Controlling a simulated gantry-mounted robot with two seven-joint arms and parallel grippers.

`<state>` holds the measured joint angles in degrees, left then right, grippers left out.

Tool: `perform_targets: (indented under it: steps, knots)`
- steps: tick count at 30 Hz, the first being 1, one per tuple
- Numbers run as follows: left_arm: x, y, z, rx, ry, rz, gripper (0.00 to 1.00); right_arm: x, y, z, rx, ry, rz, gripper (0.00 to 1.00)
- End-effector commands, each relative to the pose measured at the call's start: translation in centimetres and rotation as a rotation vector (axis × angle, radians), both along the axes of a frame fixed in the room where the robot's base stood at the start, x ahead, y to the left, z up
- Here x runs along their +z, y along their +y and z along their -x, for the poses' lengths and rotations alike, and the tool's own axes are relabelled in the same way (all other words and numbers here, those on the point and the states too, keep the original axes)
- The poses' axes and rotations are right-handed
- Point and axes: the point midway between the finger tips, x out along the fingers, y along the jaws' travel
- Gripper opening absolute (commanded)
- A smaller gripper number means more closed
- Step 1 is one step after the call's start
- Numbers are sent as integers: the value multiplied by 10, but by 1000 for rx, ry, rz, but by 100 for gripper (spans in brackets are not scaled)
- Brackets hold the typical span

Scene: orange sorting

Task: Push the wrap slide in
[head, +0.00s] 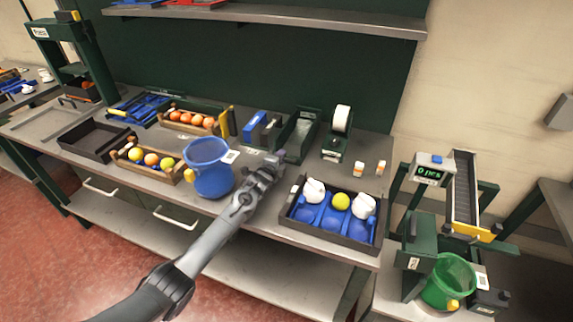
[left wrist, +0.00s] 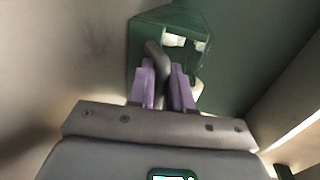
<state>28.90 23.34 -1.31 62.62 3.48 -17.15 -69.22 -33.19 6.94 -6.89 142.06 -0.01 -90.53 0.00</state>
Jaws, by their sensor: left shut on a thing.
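The wrap slide seems to belong to the green box-like holder (head: 299,137) at the back middle of the bench. In the left wrist view this green holder (left wrist: 142,38) has an opening with something pale inside. My left gripper (head: 274,160) is at the holder's near end. In the left wrist view its purple fingers (left wrist: 166,75) are shut on a grey rounded handle (left wrist: 153,50) in front of the green holder. How far the slide stands out is hidden by the gripper. My right gripper is not in view.
A blue bucket (head: 209,151) stands left of my left arm. A dark tray (head: 357,236) with blue cups, white wrapped things and a yellow ball lies to the right. A green dispenser with a white roll (head: 342,119) stands right of the holder. Blue boxes (head: 254,124) stand left.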

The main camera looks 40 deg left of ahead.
Motion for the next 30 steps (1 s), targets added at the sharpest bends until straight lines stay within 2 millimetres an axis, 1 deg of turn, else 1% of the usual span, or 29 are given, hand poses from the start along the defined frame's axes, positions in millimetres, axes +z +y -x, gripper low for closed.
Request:
perform_targets:
  steps: [1, 8, 9, 12, 23, 26, 30]
  knots:
    - [-3, 1, 0, 1, 6, 1, 0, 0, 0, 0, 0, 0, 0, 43]
    - [-5, 1, 1, 2, 9, 2, 0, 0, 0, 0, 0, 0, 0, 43]
    - [-5, 1, 1, 2, 10, 2, 21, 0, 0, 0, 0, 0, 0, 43]
    - [-5, 1, 1, 2, 10, 2, 36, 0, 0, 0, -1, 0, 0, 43]
    - [-3, 0, 3, 1, 7, 0, 36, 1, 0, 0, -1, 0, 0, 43]
    - [-1, -2, 8, 0, 8, -1, 36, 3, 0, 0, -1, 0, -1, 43]
    - [2, -7, 22, 0, 8, -1, 36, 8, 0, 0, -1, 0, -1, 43]
